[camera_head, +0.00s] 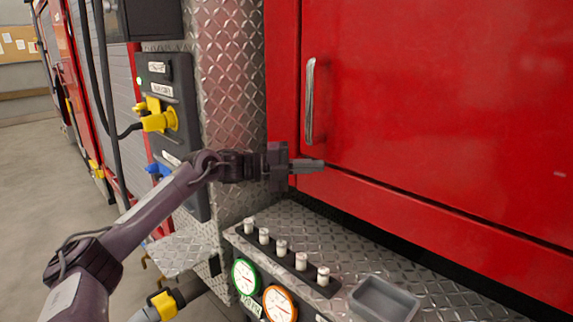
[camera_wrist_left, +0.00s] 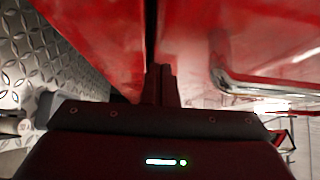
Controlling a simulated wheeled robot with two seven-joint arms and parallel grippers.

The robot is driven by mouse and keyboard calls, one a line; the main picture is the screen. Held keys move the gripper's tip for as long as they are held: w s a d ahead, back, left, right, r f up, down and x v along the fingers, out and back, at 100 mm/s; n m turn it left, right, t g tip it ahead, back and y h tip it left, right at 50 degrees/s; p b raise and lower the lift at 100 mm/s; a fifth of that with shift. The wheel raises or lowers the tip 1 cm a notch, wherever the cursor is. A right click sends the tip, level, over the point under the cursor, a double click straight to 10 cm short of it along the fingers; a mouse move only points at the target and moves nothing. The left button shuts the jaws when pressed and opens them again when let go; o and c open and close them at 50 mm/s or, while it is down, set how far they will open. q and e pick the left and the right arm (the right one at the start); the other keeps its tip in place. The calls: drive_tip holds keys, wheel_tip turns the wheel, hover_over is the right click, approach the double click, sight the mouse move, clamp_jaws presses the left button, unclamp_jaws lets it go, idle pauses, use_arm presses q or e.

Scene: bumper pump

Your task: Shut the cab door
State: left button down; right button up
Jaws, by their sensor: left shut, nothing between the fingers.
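The red cab door (camera_head: 440,100) fills the upper right of the head view, with a vertical chrome handle (camera_head: 310,100) near its left edge. A dark seam runs along its left and bottom edges; I cannot tell whether it sits fully flush. My left gripper (camera_head: 322,165) is shut and empty, its fingertips by the door's lower left corner, below the handle. In the left wrist view the shut fingers (camera_wrist_left: 162,72) point at the red surface beside a dark gap, with the handle (camera_wrist_left: 225,75) to their right. Contact is unclear. My right gripper is out of view.
Below the door is a diamond-plate step with a row of white-capped knobs (camera_head: 282,247), gauges (camera_head: 245,276) and a grey tray (camera_head: 383,298). A control panel with a yellow fitting (camera_head: 158,121) stands at left. Open floor (camera_head: 40,180) lies at far left.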

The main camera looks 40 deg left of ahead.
use_arm(q)
drive_tip(key=s+a, duration=0.3)
drive_tip(key=a, duration=0.7)
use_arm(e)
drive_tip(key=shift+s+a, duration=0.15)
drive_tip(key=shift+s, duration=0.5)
use_arm(q)
drive_tip(key=shift+s+a+f, duration=0.1)
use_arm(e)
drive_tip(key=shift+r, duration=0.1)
